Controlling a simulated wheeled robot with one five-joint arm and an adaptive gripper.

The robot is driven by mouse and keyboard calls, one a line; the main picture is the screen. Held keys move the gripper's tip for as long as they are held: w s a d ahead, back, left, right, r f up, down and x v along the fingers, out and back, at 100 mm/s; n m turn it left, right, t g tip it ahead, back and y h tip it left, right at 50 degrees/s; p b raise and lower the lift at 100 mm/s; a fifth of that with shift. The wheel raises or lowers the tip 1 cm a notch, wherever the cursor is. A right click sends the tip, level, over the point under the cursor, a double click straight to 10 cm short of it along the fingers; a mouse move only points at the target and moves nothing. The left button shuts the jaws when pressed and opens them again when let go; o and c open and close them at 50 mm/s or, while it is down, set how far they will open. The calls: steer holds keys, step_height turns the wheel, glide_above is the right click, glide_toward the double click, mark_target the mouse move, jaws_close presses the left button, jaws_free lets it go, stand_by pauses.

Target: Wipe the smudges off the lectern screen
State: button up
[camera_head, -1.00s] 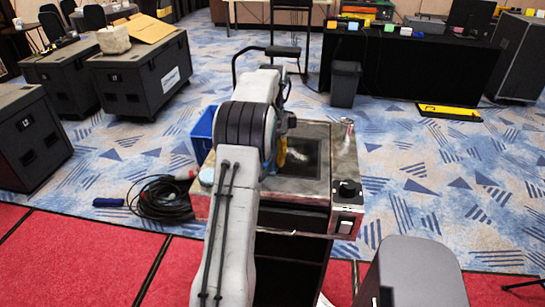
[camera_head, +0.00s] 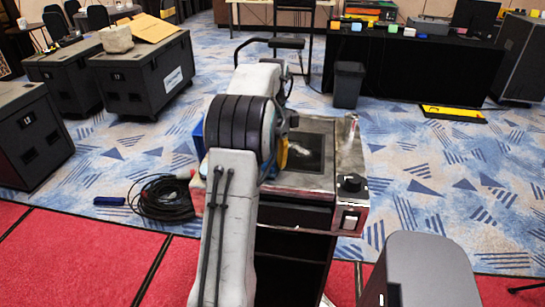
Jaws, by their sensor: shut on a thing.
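The lectern (camera_head: 322,182) stands in front of me, with a dark screen (camera_head: 308,160) set into its worn top. A faint pale smudge (camera_head: 299,149) shows on the screen. My arm reaches over the lectern's left side and covers the screen's left part. My gripper (camera_head: 281,150) is mostly hidden behind my arm, at the screen's left edge. It is shut on a yellow thing (camera_head: 282,157), of which only a narrow strip shows. I cannot tell whether the yellow thing touches the screen.
A black knob (camera_head: 350,184) and a white switch (camera_head: 348,220) sit on the lectern's right side. A coiled cable (camera_head: 163,199) lies on the floor at left. A blue bin (camera_head: 198,140) is partly hidden behind my arm. A grey box-like thing (camera_head: 425,268) stands at front right.

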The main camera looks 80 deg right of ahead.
steer(key=shift+r, duration=0.1)
step_height(320, 180, up, 6)
steer(key=p, duration=0.6)
stand_by(0.3)
step_height(320, 180, up, 3)
steer(key=p, duration=0.3)
steer(key=shift+s, duration=0.1)
stand_by(0.5)
